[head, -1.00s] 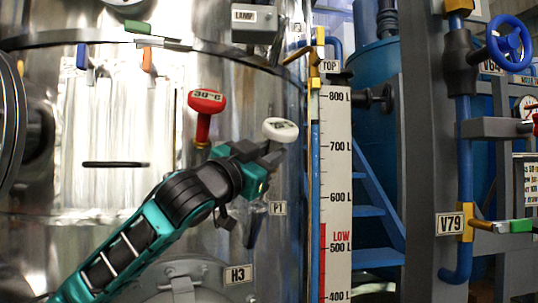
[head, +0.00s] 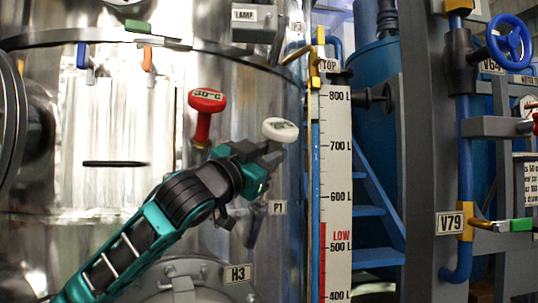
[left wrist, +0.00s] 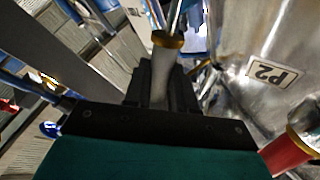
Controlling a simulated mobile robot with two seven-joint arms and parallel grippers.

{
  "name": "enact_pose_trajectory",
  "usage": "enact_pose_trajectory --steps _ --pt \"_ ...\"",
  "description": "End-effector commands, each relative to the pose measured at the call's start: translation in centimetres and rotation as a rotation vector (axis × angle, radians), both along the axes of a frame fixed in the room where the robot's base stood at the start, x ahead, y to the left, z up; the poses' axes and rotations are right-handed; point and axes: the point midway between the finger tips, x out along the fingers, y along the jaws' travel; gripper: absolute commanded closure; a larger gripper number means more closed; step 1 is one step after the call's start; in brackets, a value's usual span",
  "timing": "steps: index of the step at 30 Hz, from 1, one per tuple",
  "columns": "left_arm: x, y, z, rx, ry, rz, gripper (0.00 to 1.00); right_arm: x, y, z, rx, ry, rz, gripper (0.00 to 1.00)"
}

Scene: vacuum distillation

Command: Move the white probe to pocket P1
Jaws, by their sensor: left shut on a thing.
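The white probe (head: 280,130) has a round white head with dark lettering, in the middle of the head view. My left gripper (head: 270,156) is shut on its neck just below the head. In the left wrist view a pale stem with a gold collar (left wrist: 167,42) stands between my left fingers (left wrist: 161,88). The P1 label (head: 278,208) is on the metal vessel, below my gripper. A dark slanted part (head: 252,230) shows just left of that label; I cannot tell whether it is the pocket. Whether the probe's lower end is seated is hidden. My right gripper is not in view.
A red probe (head: 206,103) marked 30°C stands on the vessel, left of my gripper. A tall level scale (head: 336,180) stands to the right. A P2 label (left wrist: 273,73) shows in the left wrist view. Blue pipes and the V79 valve (head: 466,222) are farther right.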

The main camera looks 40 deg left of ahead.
Motion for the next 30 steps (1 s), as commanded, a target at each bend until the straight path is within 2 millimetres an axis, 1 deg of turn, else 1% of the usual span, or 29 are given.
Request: enact_pose_trajectory --steps 30 --pt "0.6 1.4 -2.2 0.000 -0.001 0.001 1.00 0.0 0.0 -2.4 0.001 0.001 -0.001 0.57"
